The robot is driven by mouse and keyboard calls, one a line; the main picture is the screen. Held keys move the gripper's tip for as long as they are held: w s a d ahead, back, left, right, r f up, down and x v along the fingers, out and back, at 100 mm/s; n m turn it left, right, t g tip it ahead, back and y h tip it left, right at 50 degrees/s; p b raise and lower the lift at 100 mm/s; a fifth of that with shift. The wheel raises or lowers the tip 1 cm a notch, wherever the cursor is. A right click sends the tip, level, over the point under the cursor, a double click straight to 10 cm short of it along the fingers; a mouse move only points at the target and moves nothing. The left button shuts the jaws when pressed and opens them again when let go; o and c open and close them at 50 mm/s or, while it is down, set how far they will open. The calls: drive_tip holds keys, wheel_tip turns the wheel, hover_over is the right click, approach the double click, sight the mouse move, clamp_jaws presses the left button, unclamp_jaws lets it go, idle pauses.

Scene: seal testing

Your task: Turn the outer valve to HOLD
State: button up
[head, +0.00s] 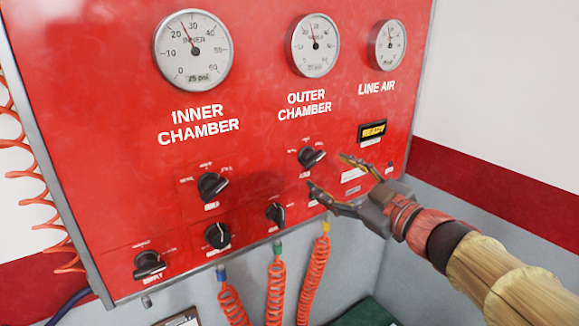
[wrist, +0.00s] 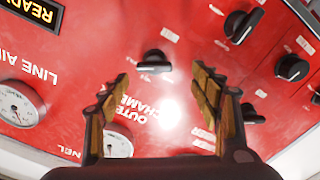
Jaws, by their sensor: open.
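The outer valve (head: 311,157) is a black knob below the OUTER CHAMBER lettering on the red panel (head: 110,75). Its small position labels are too blurred to read, so I cannot tell its setting. My gripper (head: 326,172) is open and empty in front of the panel, close to the right and lower side of this knob. In the wrist view, where the panel appears upside down, the outer valve (wrist: 154,62) lies beyond and between the two spread fingers (wrist: 163,90). No contact with it shows.
Another black knob (head: 212,186) sits below INNER CHAMBER, with several more along the lower panel, including one (head: 276,213) left of my lower finger. Gauges (head: 313,45) line the top. A READY display (head: 372,131) is at right. Orange coiled hoses (head: 315,275) hang below.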

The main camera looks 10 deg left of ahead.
sight(317, 162)
drive_tip(key=p+x, duration=0.1)
drive_tip(key=x, duration=0.4)
drive_tip(key=shift+w+r, duration=0.15)
drive_tip(key=shift+w, duration=0.2)
drive_tip(key=shift+w+a, duration=0.15)
drive_tip(key=shift+w, duration=0.45)
drive_tip(key=shift+a, duration=0.4)
drive_tip(key=shift+d, duration=0.15)
drive_tip(key=shift+c, duration=0.6)
drive_tip(key=c, duration=1.1)
